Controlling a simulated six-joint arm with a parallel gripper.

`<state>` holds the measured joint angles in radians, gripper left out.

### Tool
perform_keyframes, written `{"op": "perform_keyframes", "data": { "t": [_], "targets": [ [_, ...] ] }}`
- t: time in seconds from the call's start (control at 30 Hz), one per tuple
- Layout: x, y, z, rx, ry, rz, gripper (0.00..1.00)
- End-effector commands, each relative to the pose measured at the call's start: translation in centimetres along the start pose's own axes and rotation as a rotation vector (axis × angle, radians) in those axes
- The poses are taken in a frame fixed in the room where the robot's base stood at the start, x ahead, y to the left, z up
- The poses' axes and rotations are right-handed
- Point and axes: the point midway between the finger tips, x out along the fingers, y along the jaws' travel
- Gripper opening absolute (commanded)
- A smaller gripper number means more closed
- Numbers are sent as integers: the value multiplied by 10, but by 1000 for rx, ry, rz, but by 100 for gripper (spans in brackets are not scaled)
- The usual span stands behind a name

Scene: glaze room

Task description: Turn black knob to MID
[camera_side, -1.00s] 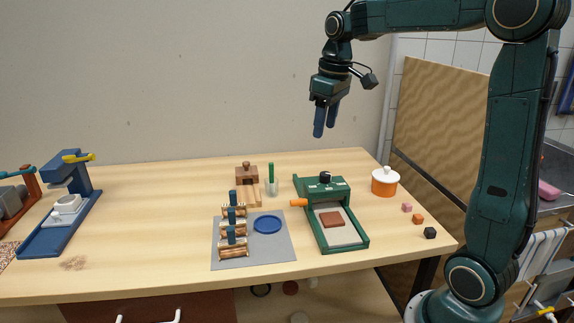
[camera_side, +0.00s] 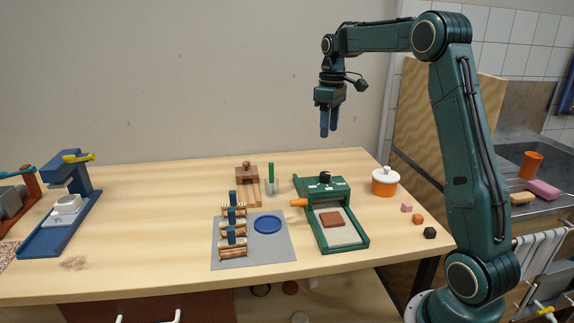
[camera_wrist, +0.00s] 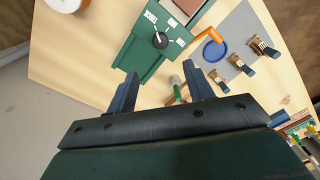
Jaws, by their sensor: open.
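The black knob (camera_side: 325,177) sits on top of the green press-like device (camera_side: 335,240), between small white labels. My gripper (camera_side: 328,133) is open and empty, pointing down, well above the knob and the table's back part. In the wrist view the two blue fingers of my gripper (camera_wrist: 160,88) are spread apart, with the knob beyond them.
An orange pot with a white lid (camera_side: 385,183) stands right of the green device. An orange handle (camera_side: 298,202) sticks out on its left. Small cubes (camera_side: 418,219) lie at the right edge.

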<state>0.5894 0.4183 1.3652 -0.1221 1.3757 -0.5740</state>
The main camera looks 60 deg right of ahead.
Motion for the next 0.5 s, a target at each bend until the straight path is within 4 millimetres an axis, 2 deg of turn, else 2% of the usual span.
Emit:
{"op": "perform_keyframes", "data": {
  "t": [0.27,0.5],
  "targets": [
    [23,-1,0,0,-2,-2,52],
    [58,-1,1,0,-4,-2,52]
  ]
}}
